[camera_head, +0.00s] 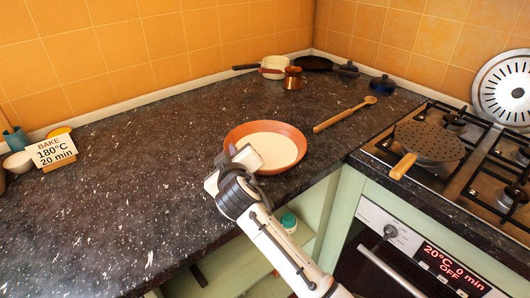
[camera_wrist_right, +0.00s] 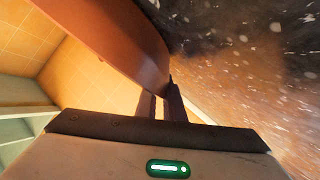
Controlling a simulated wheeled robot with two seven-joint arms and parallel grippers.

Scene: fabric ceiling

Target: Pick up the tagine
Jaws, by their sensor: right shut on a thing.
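The tagine (camera_head: 281,147) is a round, shallow terracotta dish with a cream inside, at the front of the dark speckled counter in the head view. My right gripper (camera_head: 238,160) is at its near left rim and is shut on it, hiding a bit of that rim. In the right wrist view the tagine's brown side (camera_wrist_right: 112,42) fills the upper left, and the dark fingers (camera_wrist_right: 163,104) meet its edge. I cannot tell whether the dish is clear of the counter. My left gripper is not in view.
A wooden spoon (camera_head: 345,114) lies right of the tagine. The gas hob with a perforated pan (camera_head: 428,141) is farther right. A cream pot (camera_head: 273,67) and copper pot (camera_head: 292,78) stand at the back. A "BAKE 180°C 20 min" card (camera_head: 53,150) stands left. The counter's left middle is clear.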

